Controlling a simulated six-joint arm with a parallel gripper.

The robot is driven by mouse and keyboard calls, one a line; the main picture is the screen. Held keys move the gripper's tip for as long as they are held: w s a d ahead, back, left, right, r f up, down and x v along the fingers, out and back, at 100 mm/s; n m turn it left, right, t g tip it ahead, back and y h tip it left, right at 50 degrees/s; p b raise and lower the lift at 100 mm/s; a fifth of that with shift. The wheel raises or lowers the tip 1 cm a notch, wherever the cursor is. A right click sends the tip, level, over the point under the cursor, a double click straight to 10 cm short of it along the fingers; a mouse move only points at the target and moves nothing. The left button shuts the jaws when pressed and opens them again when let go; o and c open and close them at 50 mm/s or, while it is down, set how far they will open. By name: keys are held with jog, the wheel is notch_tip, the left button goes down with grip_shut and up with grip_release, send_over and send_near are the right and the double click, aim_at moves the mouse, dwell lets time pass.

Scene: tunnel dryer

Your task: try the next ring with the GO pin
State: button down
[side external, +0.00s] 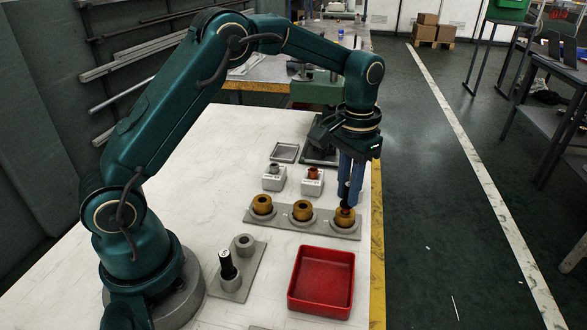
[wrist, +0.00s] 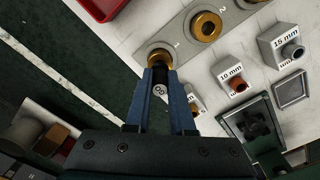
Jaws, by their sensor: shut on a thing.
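Three brass rings stand in a row on a grey plate (side external: 283,222): the left ring (side external: 262,204), the middle ring (side external: 302,210) and the right ring (side external: 345,217). My gripper (side external: 346,200) is over the right ring. In the wrist view the pin lines up with the nearest ring (wrist: 161,53). I cannot tell how far it enters. Another black pin (side external: 227,264) with a white top stands in a grey holder beside an empty socket (side external: 245,242).
A red tray (side external: 322,275) lies empty near the front. Behind the rings stand white blocks, labelled 15 mm (wrist: 279,46) and 10 mm (wrist: 229,76), with bushes on them. A small grey dish (side external: 285,152) lies farther back. The tabletop left of the rings is clear.

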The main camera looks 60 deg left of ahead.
jog(key=shift+f, duration=0.4)
dwell(1.0)
jog(key=shift+r, duration=2.75)
